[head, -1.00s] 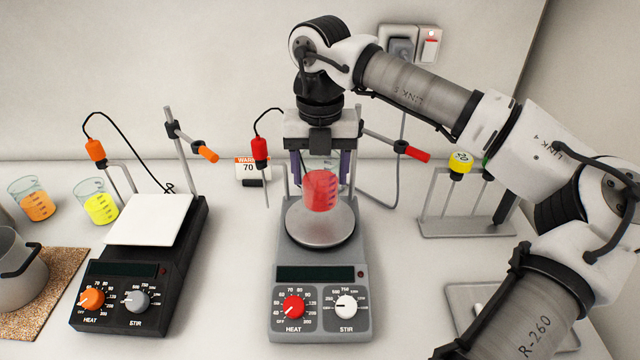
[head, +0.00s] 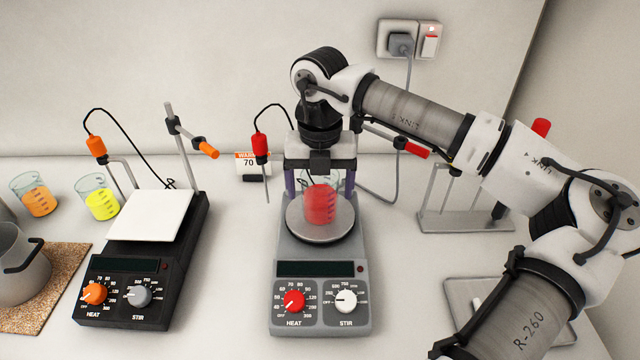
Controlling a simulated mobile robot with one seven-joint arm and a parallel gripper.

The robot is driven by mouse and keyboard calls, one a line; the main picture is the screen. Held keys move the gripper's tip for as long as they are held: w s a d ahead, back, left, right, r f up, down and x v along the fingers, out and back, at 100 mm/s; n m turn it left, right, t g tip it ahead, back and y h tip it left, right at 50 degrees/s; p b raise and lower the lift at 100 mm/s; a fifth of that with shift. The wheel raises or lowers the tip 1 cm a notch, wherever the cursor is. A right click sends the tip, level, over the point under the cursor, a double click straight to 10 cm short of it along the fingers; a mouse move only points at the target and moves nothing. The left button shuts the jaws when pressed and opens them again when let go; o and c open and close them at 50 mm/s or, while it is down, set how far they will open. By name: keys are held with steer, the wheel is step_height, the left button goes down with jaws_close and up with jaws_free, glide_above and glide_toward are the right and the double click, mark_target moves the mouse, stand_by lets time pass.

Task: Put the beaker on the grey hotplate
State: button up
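The beaker (head: 321,205) holds red liquid and stands upright on the round metal plate of the grey hotplate (head: 319,262), in the middle of the head view. Its base appears to rest on the plate. My gripper (head: 320,188) points down over the beaker, with one finger on each side of it. The fingers look spread, with a small gap to the glass on both sides. The beaker's upper rim is partly hidden below the gripper body.
A black hotplate (head: 135,290) with a white top stands to the left. A pot (head: 20,265) is on a cork mat (head: 50,300). A red probe (head: 260,146) hangs near my gripper. A metal rack (head: 465,222) stands right.

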steer(key=shift+r, duration=0.1)
steer(key=shift+r+p, duration=0.2)
steer(key=shift+p, duration=0.15)
step_height(320, 180, up, 12)
steer(key=b, duration=0.2)
steer(key=shift+b, duration=0.3)
